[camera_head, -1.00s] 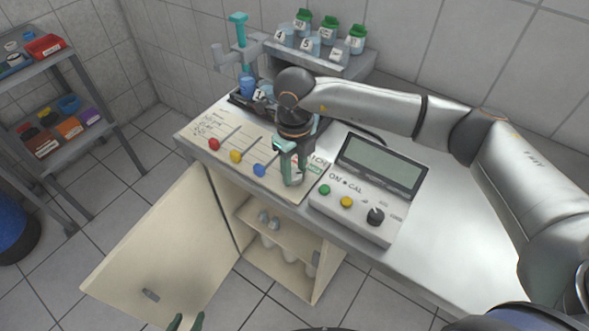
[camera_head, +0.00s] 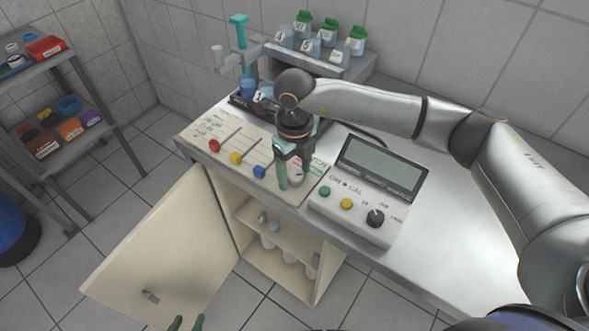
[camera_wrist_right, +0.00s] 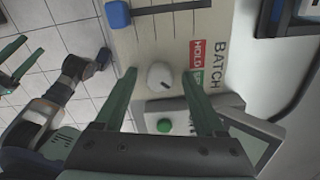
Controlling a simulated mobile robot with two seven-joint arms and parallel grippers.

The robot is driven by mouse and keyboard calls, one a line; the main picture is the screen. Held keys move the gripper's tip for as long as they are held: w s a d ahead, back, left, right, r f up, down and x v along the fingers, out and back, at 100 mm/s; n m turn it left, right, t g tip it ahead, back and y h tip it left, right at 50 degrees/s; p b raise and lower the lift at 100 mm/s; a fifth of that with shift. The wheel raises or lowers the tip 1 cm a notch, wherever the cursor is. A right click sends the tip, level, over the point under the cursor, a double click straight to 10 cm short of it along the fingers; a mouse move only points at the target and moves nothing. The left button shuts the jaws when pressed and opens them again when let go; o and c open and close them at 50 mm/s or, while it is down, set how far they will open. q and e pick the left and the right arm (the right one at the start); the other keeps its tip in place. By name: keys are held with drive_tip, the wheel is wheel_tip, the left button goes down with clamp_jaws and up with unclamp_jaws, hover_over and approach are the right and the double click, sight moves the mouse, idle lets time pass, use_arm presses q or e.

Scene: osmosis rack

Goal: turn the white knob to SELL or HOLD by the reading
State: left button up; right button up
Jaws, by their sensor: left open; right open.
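The white knob (camera_wrist_right: 160,76) sits on the cream panel (camera_wrist_right: 142,48) in the right wrist view, with a dark mark toward its lower right side. It also shows in the head view (camera_head: 297,175). Beside it are the word BATCH, a red HOLD label (camera_wrist_right: 197,53) and a green label (camera_wrist_right: 194,80) partly hidden by a finger. My right gripper (camera_wrist_right: 163,88) is open, its green fingers on either side of the knob; I cannot tell whether they touch it. The meter's screen (camera_head: 383,166) shows no readable figure. My left gripper (camera_head: 186,323) is open at the bottom edge.
The meter (camera_head: 340,212) has a green button, a yellow button and a black dial. Red, yellow and blue sliders (camera_head: 260,171) are left of the knob. The cabinet door (camera_head: 150,255) hangs open below. Green-lidded jars (camera_head: 303,25) stand on the back shelf.

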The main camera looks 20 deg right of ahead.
sight(295, 175)
wheel_tip(295, 175, up, 13)
drive_tip(key=b, duration=0.1)
drive_tip(key=shift+f, duration=0.2)
idle(0.5)
